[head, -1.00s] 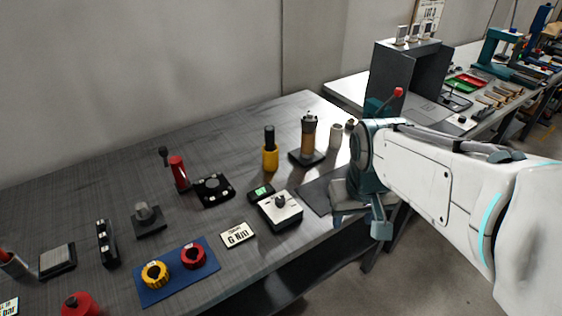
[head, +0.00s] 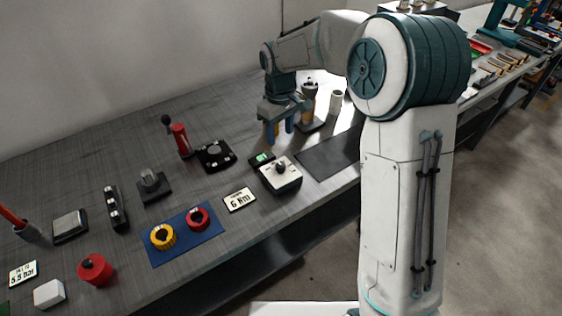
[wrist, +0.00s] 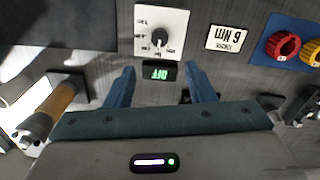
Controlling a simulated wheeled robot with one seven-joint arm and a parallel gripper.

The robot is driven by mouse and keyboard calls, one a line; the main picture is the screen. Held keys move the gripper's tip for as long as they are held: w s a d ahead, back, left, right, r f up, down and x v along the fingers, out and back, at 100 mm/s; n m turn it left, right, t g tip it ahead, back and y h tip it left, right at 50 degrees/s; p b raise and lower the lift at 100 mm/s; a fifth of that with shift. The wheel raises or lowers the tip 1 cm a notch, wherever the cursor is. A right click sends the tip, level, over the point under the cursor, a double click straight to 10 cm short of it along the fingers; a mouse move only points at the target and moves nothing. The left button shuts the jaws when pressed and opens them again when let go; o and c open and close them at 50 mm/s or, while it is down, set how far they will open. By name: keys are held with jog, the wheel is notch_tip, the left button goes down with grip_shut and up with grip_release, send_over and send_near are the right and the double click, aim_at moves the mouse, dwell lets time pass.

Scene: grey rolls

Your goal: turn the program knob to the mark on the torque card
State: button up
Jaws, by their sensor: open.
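The program knob (head: 280,167) is a dark knob on a white-topped box (head: 286,178) near the table's front edge. It also shows in the wrist view (wrist: 159,38), with marks around it; its exact setting is too small to tell. The white torque card (head: 240,199) lies left of the box and reads 6 Nm; it appears upside down in the wrist view (wrist: 226,38). A small black display (head: 262,159) with green lit text, OFF in the wrist view (wrist: 159,73), sits behind the box. My gripper (head: 281,138) is open and empty, above and behind the box, apart from the knob.
A brown-bodied cylinder (head: 309,103) on a dark base stands close right of my gripper. A blue mat (head: 158,256) with a red and a yellow ring-shaped knob lies left of the card. A dark flat mat (head: 325,158) is right of the box. A red-handled tool (head: 181,139) stands behind left.

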aim_at(280, 165)
notch_tip(280, 165, down, 13)
jog(key=shift+r+p, duration=0.15)
jog(key=shift+p, duration=0.35)
jog(key=c, duration=1)
